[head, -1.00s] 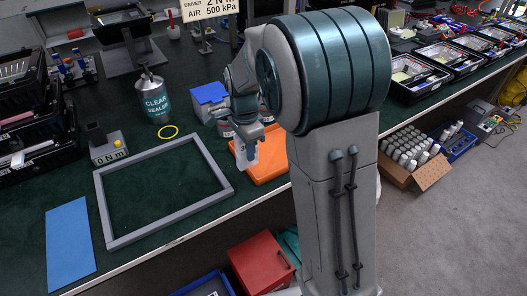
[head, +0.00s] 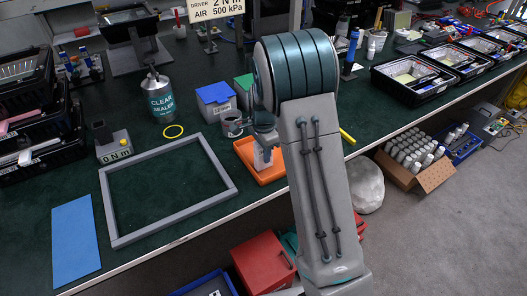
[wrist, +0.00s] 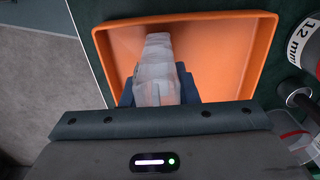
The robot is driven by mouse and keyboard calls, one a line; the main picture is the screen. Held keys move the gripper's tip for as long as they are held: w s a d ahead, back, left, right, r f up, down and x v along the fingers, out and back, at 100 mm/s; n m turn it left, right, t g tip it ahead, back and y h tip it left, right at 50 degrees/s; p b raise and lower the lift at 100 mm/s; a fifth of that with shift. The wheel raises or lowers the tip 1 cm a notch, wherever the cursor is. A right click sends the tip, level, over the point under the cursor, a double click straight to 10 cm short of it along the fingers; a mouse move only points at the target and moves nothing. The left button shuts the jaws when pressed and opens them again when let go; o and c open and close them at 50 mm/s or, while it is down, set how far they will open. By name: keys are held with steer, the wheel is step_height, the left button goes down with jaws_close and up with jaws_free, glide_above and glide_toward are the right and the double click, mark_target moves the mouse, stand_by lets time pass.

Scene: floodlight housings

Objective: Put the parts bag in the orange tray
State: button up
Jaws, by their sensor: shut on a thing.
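The orange tray (head: 243,146) lies on the green bench near its front edge, to the right of the grey frame. In the wrist view its orange floor and rim (wrist: 235,50) fill the upper middle. My gripper (head: 264,152) is over the tray. Its dark blue fingers (wrist: 157,88) are shut on the parts bag, a pale, translucent bag (wrist: 158,52). The bag also shows in the head view (head: 263,161), hanging over the tray's interior. I cannot tell whether its lower end touches the tray floor. My arm hides part of the tray's right side.
A grey rectangular frame (head: 172,226) lies to the left of the tray. A sealer can (head: 160,98) and a yellow ring (head: 173,131) are further left. A blue sheet (head: 75,240) lies front left.

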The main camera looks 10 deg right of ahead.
steer(key=shift+f, duration=0.2)
steer(key=o, duration=1)
steer(key=shift+r, duration=0.1)
step_height(320, 180, up, 12)
steer(key=shift+r, duration=0.1)
steer(key=s+r+n+t, duration=0.1)
steer(key=s+n, duration=0.3)
steer(key=s, duration=0.5)
steer(key=s+r+n, duration=0.1)
steer(key=s+n, duration=0.4)
steer(key=s, duration=0.4)
steer(key=s+r+n+t, duration=0.1)
steer(key=s+r+n, duration=0.1)
steer(key=s+n, duration=0.3)
steer(key=shift+s+d+t, duration=0.2)
steer(key=shift+s+t, duration=0.1)
steer(key=shift+s, duration=1.8)
